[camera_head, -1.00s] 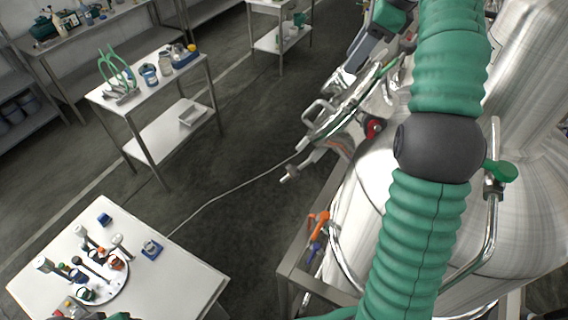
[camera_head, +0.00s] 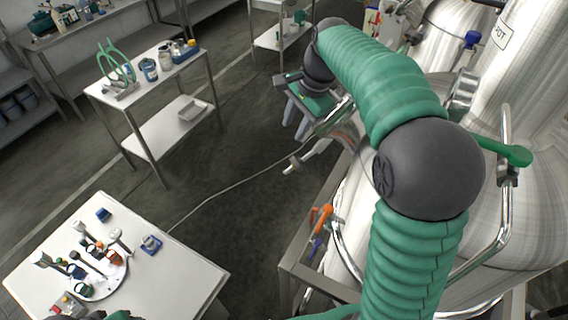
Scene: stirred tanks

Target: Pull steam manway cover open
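The steel manway cover (camera_head: 332,118) is on the near left side of the large steel tank (camera_head: 345,235). Only a slim part of its curved rim shows; my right arm and gripper hide the rest, including its handle. My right gripper (camera_head: 295,124) is at the left edge of the cover, with its two grey fingers pointing down and apart. I see nothing between the fingers. Whether they touch the cover or its handle I cannot tell. A metal fitting (camera_head: 303,160) sticks out below the cover.
An orange-handled valve (camera_head: 321,216) is beside the tank's frame (camera_head: 287,285). A green-handled pipe (camera_head: 508,152) stands to the right of my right arm. A white table (camera_head: 185,280) with several small items is at the lower left. The floor between the tables and tank is clear, except for a thin cable.

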